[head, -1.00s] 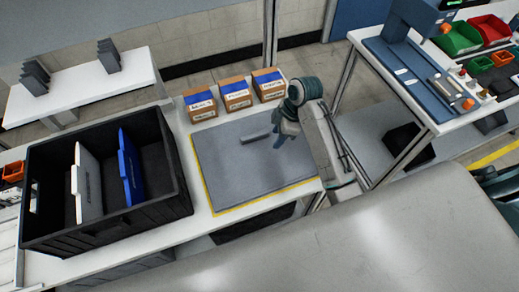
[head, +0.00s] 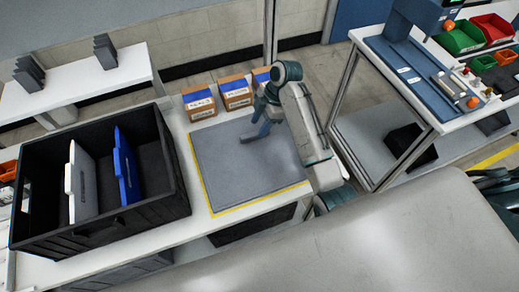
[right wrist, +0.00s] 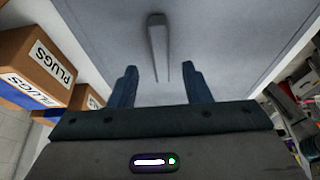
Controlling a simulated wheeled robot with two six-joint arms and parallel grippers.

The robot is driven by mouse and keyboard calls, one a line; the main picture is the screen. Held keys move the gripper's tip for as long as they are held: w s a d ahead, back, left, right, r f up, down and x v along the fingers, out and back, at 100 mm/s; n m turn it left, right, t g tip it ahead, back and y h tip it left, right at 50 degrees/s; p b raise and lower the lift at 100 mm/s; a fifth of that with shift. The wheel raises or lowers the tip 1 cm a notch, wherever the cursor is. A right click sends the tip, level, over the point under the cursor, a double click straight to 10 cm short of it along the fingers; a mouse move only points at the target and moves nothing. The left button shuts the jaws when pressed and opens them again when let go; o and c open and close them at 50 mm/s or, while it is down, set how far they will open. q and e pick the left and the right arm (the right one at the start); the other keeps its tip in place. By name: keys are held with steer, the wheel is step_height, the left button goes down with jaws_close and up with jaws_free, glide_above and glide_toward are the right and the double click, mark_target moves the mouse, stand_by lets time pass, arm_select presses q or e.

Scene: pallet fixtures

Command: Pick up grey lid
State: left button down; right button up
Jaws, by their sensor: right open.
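The grey lid (head: 235,172) lies flat on the table inside a yellow border. A raised grey bar like a handle (head: 247,138) stands on it and also shows in the right wrist view (right wrist: 158,40). My right gripper (head: 260,132) is over the lid, close to the bar and partly covering its right end. In the right wrist view its two fingers (right wrist: 160,80) are apart with nothing gripped, and the bar lines up with the gap between them. Whether the fingers touch the lid cannot be told. My left gripper is not in view.
A black crate (head: 150,213) at the left holds an upright white panel (head: 82,182) and blue panel (head: 127,168). Cardboard boxes (head: 236,92) stand behind the lid. A workbench with bins (head: 462,38) is at the right.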

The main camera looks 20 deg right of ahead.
mark_target(255, 133)
steer(key=shift+p+x, duration=0.6)
steer(key=shift+x, duration=1.35)
steer(key=shift+d, duration=0.1)
jaws_close()
